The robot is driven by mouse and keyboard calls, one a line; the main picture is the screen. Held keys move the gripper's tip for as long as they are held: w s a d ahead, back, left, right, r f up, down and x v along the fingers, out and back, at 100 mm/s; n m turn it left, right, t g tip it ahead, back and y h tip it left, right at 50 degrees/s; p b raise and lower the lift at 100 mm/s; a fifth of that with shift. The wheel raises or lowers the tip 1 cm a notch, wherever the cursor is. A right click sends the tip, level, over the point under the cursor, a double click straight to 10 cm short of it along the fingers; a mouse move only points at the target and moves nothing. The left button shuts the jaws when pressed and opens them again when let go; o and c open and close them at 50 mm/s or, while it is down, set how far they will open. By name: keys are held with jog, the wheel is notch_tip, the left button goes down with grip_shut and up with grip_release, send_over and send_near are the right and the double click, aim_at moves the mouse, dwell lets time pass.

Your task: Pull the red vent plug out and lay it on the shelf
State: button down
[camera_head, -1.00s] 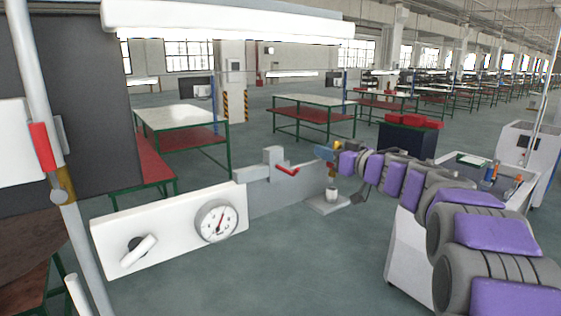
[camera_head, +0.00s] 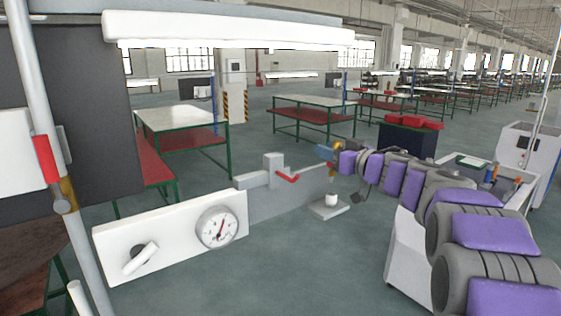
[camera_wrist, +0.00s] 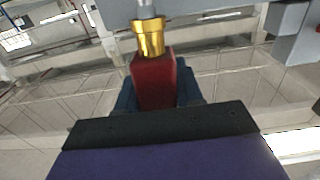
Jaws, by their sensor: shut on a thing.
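The red vent plug (camera_wrist: 155,80) is a red block with a brass collar and a grey tip in the wrist view. My gripper (camera_wrist: 156,92) has its blue fingers shut on the red block. In the head view my gripper (camera_head: 326,153) is small and far off, and brass of the plug (camera_head: 333,170) shows beside it; the red part is hard to see there. The plug hangs above a white socket (camera_head: 331,199), with a visible gap between them. The socket stands on a flat grey plate (camera_head: 322,213). I cannot tell whether this plate is the shelf.
Left of the socket stand a grey panel (camera_head: 262,205), a valve with a red lever (camera_head: 288,178) and a white panel (camera_head: 115,240) with a gauge (camera_head: 217,227). A pale pole (camera_head: 40,90) rises at the left. A white lamp bar (camera_head: 230,27) crosses above.

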jog(key=shift+r, duration=1.4)
dwell(0.4)
